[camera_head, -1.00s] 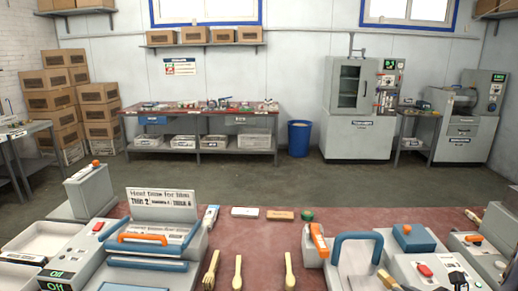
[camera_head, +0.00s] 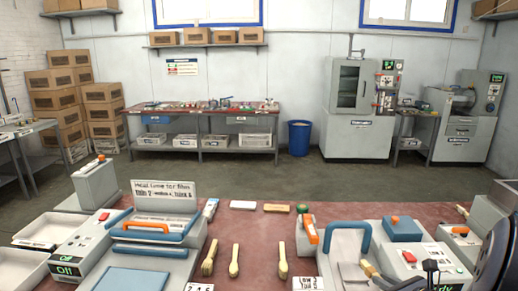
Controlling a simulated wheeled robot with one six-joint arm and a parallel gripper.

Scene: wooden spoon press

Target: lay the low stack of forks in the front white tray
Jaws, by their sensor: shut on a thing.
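The front white tray (camera_head: 20,270) is at the lower left, cut off by the picture's edge. The part that shows looks empty. Another white tray (camera_head: 45,230) sits just behind it. Wooden utensils lie apart on the red table: a fork-like one (camera_head: 209,258), a narrow one (camera_head: 234,261) and one further right (camera_head: 282,262). I cannot make out a low stack of forks. A dark rounded shape (camera_head: 497,255) at the lower right edge looks like part of my arm.
A grey heating press (camera_head: 150,230) with a raised sign and blue handle stands right of the trays. A control box (camera_head: 80,252) is between them. Machines with blue handles (camera_head: 350,235) fill the right. The table's middle (camera_head: 255,240) has bare room among small items.

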